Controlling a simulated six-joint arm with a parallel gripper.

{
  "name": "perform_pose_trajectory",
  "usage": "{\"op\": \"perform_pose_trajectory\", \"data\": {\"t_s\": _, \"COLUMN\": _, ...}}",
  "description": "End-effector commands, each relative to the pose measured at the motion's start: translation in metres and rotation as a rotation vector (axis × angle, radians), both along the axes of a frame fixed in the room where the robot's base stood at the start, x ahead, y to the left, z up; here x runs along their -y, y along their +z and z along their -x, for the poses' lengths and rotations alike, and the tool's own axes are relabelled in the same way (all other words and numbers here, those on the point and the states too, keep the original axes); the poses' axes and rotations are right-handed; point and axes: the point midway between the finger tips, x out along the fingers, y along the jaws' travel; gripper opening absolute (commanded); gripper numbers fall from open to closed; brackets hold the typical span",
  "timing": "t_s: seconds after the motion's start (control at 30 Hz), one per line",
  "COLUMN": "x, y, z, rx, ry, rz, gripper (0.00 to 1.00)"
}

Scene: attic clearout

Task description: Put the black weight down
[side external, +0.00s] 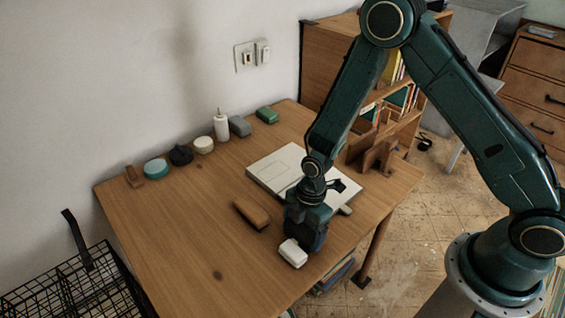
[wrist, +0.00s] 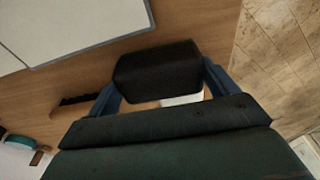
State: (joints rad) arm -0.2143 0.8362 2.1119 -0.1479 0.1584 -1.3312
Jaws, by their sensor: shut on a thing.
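The black weight (wrist: 157,70) is a dark block with rounded edges. In the wrist view it sits between the two fingers of my gripper (wrist: 160,84), which is shut on it. In the side view my gripper (side external: 306,238) points down over the front right part of the wooden table (side external: 190,235). There the weight is mostly hidden by the gripper, and I cannot tell whether it touches the tabletop.
A white block (side external: 292,253) lies close in front of my gripper and a brown block (side external: 251,213) to its left. A white bottle (side external: 221,126) and several small items line the back. The front left tabletop is clear.

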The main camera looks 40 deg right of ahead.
Motion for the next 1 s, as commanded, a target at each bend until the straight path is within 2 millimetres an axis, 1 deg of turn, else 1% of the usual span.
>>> {"op": "perform_pose_trajectory", "data": {"t_s": 0.37, "x": 0.0, "y": -0.002, "z": -0.001, "rx": 0.002, "ry": 0.0, "rz": -0.001, "gripper": 0.32}}
{"op": "perform_pose_trajectory", "data": {"t_s": 0.4, "x": 0.0, "y": -0.003, "z": 0.0, "rx": 0.0, "ry": 0.0, "rz": 0.0, "gripper": 0.9}}
{"op": "perform_pose_trajectory", "data": {"t_s": 0.47, "x": 0.0, "y": -0.003, "z": 0.0, "rx": 0.0, "ry": 0.0, "rz": 0.0, "gripper": 1.0}}
{"op": "perform_pose_trajectory", "data": {"t_s": 0.77, "x": 0.0, "y": -0.002, "z": 0.0, "rx": 0.0, "ry": 0.0, "rz": 0.0, "gripper": 1.0}}
{"op": "perform_pose_trajectory", "data": {"t_s": 1.0, "x": 0.001, "y": 0.009, "z": 0.0, "rx": 0.0, "ry": 0.0, "rz": 0.0, "gripper": 1.0}}
